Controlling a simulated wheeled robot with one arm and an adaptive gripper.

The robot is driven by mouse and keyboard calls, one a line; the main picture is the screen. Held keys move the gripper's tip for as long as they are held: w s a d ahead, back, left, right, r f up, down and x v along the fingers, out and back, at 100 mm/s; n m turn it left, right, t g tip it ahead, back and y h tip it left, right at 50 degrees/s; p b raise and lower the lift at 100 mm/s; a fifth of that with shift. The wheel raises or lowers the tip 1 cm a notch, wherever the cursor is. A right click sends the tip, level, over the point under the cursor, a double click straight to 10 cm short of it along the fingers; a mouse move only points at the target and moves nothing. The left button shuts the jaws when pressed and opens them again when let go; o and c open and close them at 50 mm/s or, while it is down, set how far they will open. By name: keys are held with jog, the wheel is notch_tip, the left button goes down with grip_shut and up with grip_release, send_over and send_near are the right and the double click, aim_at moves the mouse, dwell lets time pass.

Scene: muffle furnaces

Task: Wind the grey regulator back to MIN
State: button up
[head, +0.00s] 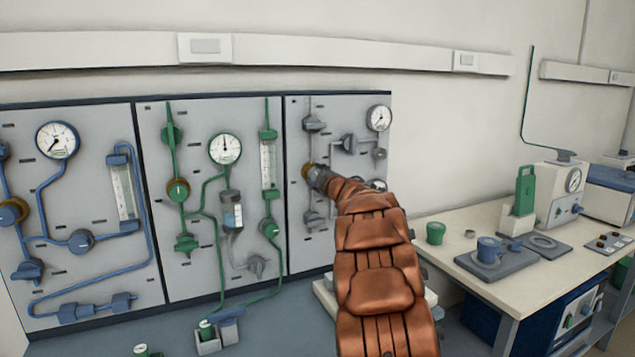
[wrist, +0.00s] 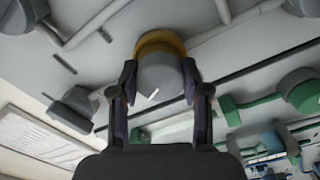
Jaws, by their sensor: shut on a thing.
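The grey regulator is a round grey knob (wrist: 158,78) with a brass-coloured collar behind it and a white mark on its face. In the wrist view it sits between the two fingers of my gripper (wrist: 160,95), which is shut on it. In the head view my gripper (head: 318,177) reaches the right-hand grey panel (head: 298,257), and only the brass collar (head: 307,171) shows beside it. The knob itself is mostly hidden there by my gripper. I cannot read any MIN marking.
Grey valves stand above (head: 315,122) and below (head: 313,219) the regulator. A gauge (head: 378,118) is at the panel's upper right. The green-piped panel (head: 150,215) adjoins on the left. A bench (head: 467,222) with instruments stands at right.

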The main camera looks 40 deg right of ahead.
jog(key=n+b, duration=0.3)
jog(key=n, duration=0.3)
jog(key=shift+f, duration=0.1)
jog(key=n+b, duration=0.3)
jog(key=n, duration=0.3)
jog(key=shift+n, duration=0.4)
jog(key=o, duration=1.1)
jog(key=shift+o, duration=0.2)
jog(key=shift+s, duration=0.1)
jog(key=v, duration=1.2)
jog(key=shift+a, duration=0.1)
